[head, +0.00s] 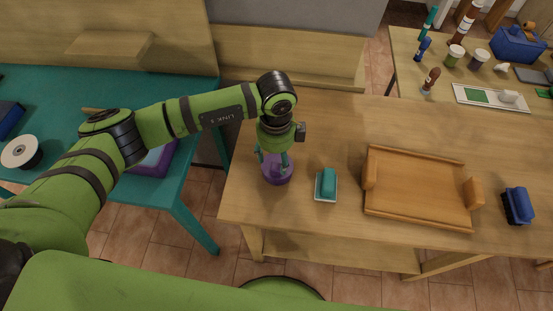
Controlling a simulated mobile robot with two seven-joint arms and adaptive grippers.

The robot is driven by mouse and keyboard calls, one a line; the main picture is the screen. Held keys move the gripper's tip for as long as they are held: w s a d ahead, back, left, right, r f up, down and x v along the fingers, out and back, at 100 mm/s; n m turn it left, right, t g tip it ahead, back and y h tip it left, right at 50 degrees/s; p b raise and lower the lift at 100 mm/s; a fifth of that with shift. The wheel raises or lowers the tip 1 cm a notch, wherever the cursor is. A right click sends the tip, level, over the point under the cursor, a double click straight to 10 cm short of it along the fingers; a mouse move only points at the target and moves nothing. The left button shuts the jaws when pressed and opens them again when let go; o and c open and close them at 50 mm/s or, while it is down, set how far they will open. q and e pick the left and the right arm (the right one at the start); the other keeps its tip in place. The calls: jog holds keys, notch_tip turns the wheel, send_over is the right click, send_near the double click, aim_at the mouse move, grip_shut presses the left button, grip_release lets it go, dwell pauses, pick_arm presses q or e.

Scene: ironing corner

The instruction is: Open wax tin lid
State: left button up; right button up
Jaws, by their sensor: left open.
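A round purple tin (277,178), which looks like the wax tin, stands near the left front corner of the wooden table (340,120). My left gripper (273,163) points down right over it, with its fingers spread at the tin's top. The gripper partly hides the tin's top, so I cannot tell lid from body or whether the fingers touch it. My right gripper is not in view.
A teal block on a white base (326,185) is close to the tin's right. A wooden tray (417,187) with raised handles and a blue brush-like object (517,206) lie farther right. A teal table (90,90) stands left across a gap.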

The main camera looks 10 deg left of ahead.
aim_at(276, 166)
pick_arm(q)
jog(key=shift+f+p, duration=0.35)
jog(key=shift+f, duration=1.65)
grip_shut()
